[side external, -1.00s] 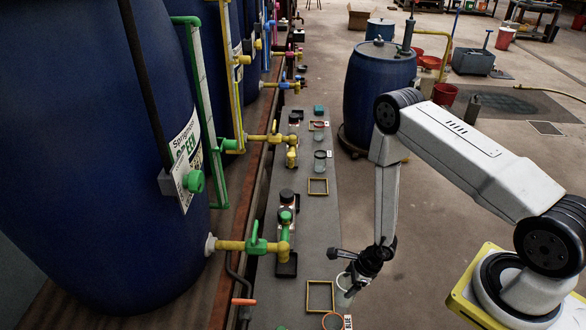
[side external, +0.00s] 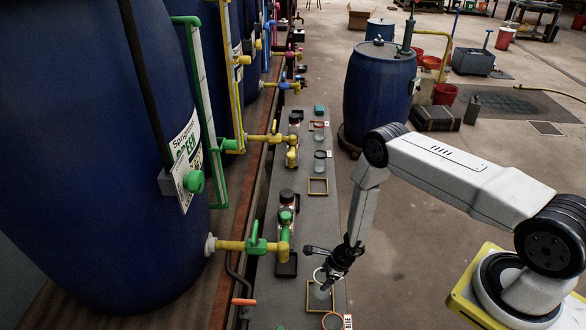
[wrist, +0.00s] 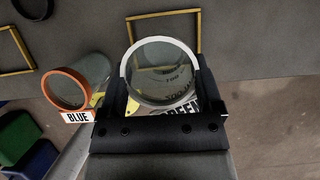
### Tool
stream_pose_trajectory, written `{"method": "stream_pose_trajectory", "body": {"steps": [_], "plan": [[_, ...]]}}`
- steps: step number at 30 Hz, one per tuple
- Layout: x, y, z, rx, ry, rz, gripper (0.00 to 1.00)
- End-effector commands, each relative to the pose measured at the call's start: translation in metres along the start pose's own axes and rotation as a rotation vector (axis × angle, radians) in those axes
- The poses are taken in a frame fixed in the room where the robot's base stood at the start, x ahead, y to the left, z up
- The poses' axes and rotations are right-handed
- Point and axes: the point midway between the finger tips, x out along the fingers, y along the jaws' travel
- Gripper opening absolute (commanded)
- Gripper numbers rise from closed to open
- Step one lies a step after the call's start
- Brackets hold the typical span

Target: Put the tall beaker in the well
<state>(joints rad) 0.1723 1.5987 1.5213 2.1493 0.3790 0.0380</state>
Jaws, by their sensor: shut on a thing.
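My gripper (side external: 331,278) is shut on a clear beaker with a white rim (wrist: 161,71); part of a "GREEN" label shows below it in the wrist view. In the side view the held beaker (side external: 321,291) appears upright over a yellow square frame (side external: 309,300) on the grey bench. The wrist view shows the frame (wrist: 199,31) partly behind the beaker. I cannot tell whether the beaker's base touches the bench. An orange-rimmed beaker (wrist: 67,89) labelled "BLUE" stands beside it; it also shows in the side view (side external: 333,322).
A green-handled tap (side external: 257,245) reaches over a dark stand (side external: 287,266) left of my gripper. Another yellow frame (side external: 318,186) and a clear beaker (side external: 320,162) are farther along the bench (side external: 318,225). Large blue vats (side external: 90,150) line the left.

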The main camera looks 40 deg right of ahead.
Motion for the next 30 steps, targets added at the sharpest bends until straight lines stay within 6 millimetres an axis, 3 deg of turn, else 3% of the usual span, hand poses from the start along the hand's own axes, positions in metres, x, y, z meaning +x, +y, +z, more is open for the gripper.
{"method": "stream_pose_trajectory", "body": {"steps": [11, 21, 30], "plan": [[0.006, -0.003, 0.001, -0.001, 0.0, -0.001, 0.25], [0.032, -0.004, -0.009, -0.001, 0.0, -0.001, 0.25], [0.034, -0.004, -0.011, -0.002, 0.0, -0.001, 0.25]]}}
